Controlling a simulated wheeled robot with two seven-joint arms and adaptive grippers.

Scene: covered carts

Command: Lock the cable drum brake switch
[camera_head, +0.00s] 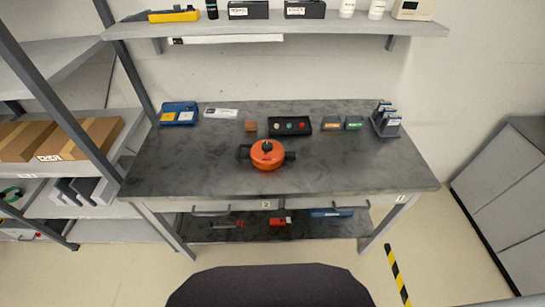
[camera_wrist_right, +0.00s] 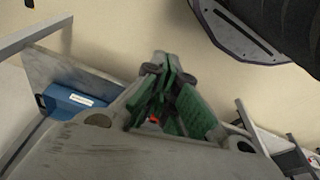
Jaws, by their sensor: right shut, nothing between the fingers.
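The orange cable drum (camera_head: 267,154) sits on the grey workbench (camera_head: 200,160), near the middle. The brake switch's position is too small to tell. My right gripper (camera_wrist_right: 163,78) shows in the right wrist view with its green fingers together, empty. The drum is not recognisable in that view. Neither gripper shows in the head view, and my left gripper is out of sight.
A blue case (camera_head: 179,113) is at the back left. A shelf (camera_head: 270,28) hangs above. The bench front is clear.

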